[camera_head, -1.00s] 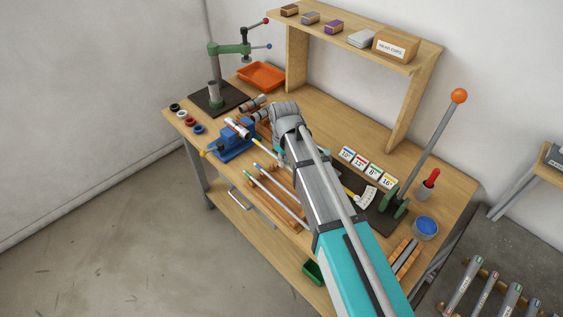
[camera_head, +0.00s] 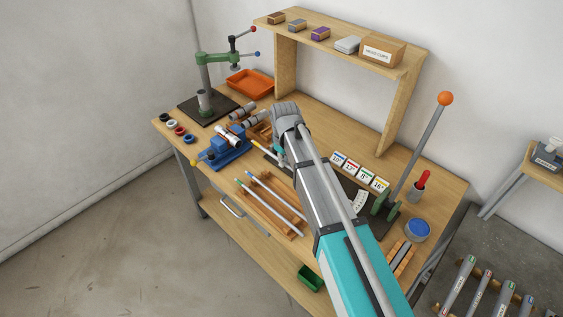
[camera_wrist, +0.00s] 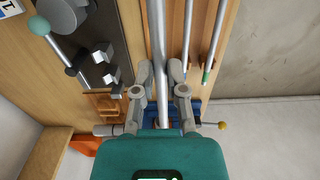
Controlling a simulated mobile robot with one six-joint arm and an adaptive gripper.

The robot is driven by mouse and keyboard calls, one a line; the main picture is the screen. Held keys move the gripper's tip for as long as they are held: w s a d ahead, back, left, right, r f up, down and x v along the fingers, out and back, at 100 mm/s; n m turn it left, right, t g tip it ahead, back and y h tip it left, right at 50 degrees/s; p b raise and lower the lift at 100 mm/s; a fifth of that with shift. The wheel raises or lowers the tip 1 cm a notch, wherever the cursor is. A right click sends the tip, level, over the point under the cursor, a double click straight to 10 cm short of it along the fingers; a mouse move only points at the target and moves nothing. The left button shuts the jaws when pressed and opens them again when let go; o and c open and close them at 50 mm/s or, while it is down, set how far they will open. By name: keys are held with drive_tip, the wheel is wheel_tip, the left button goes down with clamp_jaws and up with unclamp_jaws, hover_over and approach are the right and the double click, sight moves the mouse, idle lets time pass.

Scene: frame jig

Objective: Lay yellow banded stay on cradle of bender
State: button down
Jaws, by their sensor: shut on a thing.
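My gripper (camera_wrist: 160,72) is shut on a long pale grey tube, the yellow banded stay (camera_wrist: 157,30). In the head view one end of the stay (camera_head: 264,150) sticks out left of my arm, above the bench; most of it is hidden behind the arm, and its band is hard to make out. The bender is at the right of the bench, with a dark base plate (camera_head: 379,228), green bracket and long orange-knobbed lever (camera_head: 424,142). A dark plate with grey blocks (camera_wrist: 103,55) shows left of the stay in the wrist view. The cradle is not clearly told apart.
Two other stays lie on a wooden rack (camera_head: 292,236) at the bench front; they also show right of the held stay. A blue vise (camera_head: 232,156) stands at the left. Number cards (camera_head: 353,168), a blue tin (camera_head: 417,231) and a red-handled tool (camera_head: 421,186) surround the bender.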

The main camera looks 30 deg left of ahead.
drive_tip(key=w+d, duration=0.3)
drive_tip(key=w, duration=0.8)
drive_tip(key=shift+w, duration=0.15)
idle(1.7)
drive_tip(key=shift+f+b, duration=0.45)
drive_tip(key=shift+b, duration=0.05)
idle(0.8)
drive_tip(key=shift+f, duration=0.2)
wheel_tip(320, 180, down, 10)
drive_tip(key=b, duration=1)
drive_tip(key=shift+r, duration=0.2)
drive_tip(key=shift+d, duration=0.15)
